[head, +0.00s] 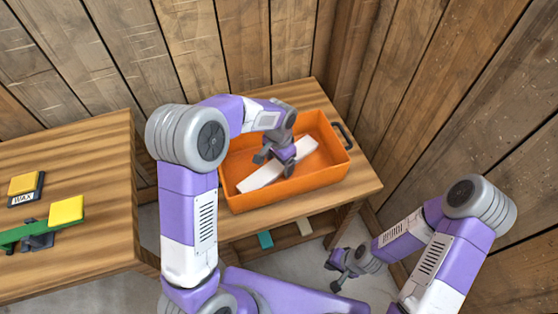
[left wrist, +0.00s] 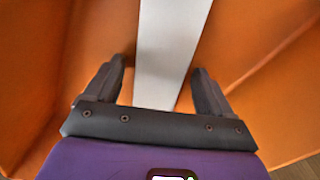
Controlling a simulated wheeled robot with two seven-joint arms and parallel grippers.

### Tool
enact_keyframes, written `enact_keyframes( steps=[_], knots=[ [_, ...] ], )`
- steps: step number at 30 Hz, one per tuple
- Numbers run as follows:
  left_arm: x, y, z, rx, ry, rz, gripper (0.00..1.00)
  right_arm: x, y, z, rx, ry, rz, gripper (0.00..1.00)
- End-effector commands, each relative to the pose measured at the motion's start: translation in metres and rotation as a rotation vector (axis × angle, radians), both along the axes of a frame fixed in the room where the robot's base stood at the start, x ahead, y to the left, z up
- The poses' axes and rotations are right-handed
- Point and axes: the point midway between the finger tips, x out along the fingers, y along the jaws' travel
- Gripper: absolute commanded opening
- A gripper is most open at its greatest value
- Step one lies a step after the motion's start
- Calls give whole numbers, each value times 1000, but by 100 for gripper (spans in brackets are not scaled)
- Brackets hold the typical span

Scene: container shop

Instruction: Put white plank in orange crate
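The white plank (head: 298,152) lies diagonally inside the orange crate (head: 325,177), which stands on a wooden table. My left gripper (head: 273,165) is down inside the crate over the middle of the plank. In the left wrist view the plank (left wrist: 168,55) passes between the fingers of the left gripper (left wrist: 158,85), with a gap at each side, so the fingers are open. Orange crate walls (left wrist: 270,75) surround it there. The gripper hides part of the plank in the head view. My right gripper (head: 333,275) is open and empty, low at the right, away from the crate.
A second wooden table (head: 90,160) at the left bears yellow blocks (head: 66,210), a labelled dark item (head: 27,198) and a green bar (head: 20,235). A shelf under the crate's table holds a teal piece (head: 265,239) and a pale piece (head: 305,226). Plank walls close off the back and right.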

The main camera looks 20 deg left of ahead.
Motion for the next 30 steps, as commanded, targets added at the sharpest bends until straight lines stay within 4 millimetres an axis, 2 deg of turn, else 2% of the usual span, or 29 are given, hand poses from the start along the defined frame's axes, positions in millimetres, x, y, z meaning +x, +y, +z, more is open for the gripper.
enact_keyframes(
  steps=[5,8,11,21,25,30],
  knots=[
    [0,0,2,0,0,0,84,0,0,1,0,0,0,0],
    [0,0,9,0,-1,0,84,0,0,4,0,0,0,0],
    [1,0,26,-1,-3,-1,84,0,0,11,0,0,0,0],
    [1,0,98,-1,-4,0,84,0,0,35,0,0,0,0],
    [0,0,115,-1,-2,0,84,0,0,40,0,0,0,0],
    [0,0,123,-1,-1,0,84,0,0,42,0,0,0,0]
  ],
)
